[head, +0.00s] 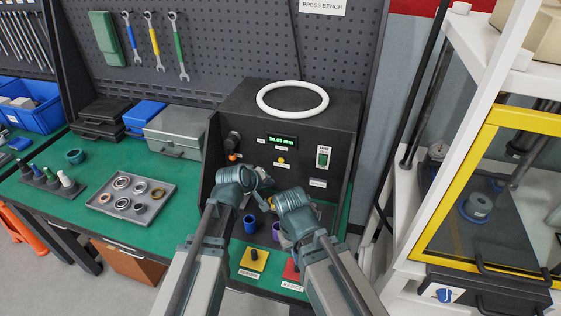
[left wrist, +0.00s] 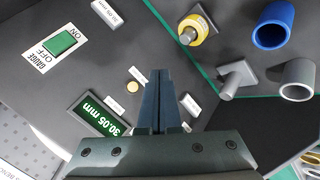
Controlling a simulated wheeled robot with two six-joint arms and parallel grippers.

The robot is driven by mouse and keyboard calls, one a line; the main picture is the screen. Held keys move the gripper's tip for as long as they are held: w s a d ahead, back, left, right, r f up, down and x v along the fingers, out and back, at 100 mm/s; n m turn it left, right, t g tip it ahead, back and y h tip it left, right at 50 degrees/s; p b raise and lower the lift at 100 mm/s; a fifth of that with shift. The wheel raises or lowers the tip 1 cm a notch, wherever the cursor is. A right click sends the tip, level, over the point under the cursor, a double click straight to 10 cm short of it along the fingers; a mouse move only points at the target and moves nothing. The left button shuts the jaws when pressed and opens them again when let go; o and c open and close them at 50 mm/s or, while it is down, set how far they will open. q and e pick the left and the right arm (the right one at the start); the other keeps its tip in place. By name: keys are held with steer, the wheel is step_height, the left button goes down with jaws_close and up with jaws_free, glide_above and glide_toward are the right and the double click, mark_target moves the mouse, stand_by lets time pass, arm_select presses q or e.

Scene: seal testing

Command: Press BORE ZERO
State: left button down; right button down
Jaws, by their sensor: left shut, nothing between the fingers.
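The dark gauge box (head: 335,110) stands at the back of the bench. A green readout (head: 283,141) on its front shows 30.05 mm, and it also shows in the left wrist view (left wrist: 98,130).
A green power switch (head: 323,157) is on the panel's right. A white ring (head: 292,98) lies on top. Blue (head: 251,223) and purple (head: 276,230) cups stand below the grippers. A tray of rings (head: 150,213) is on the left; a yellow-framed guard (head: 470,150) is on the right.

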arm_select(q)
steer(key=shift+w+d, duration=0.4)
steer(key=shift+w, duration=0.9)
steer(key=shift+w+d, duration=0.45)
steer(key=shift+w, duration=0.8)
steer(key=shift+w+d, duration=0.4)
steer(key=shift+w, duration=0.9)
steer(key=shift+w, duration=0.15)
steer(key=shift+w+d, duration=0.15)
steer(key=shift+w, duration=0.1)
steer(key=shift+w+d, duration=0.1)
steer(key=shift+w, duration=0.3)
steer(key=shift+s, duration=0.15)
steer(key=shift+s+a, duration=0.25)
steer(key=shift+s, duration=0.4)
steer(key=s, duration=0.1)
steer(key=s+a, duration=0.1)
steer(key=s, duration=0.2)
steer(key=shift+s+a, duration=0.25)
steer(key=shift+s, duration=0.15)
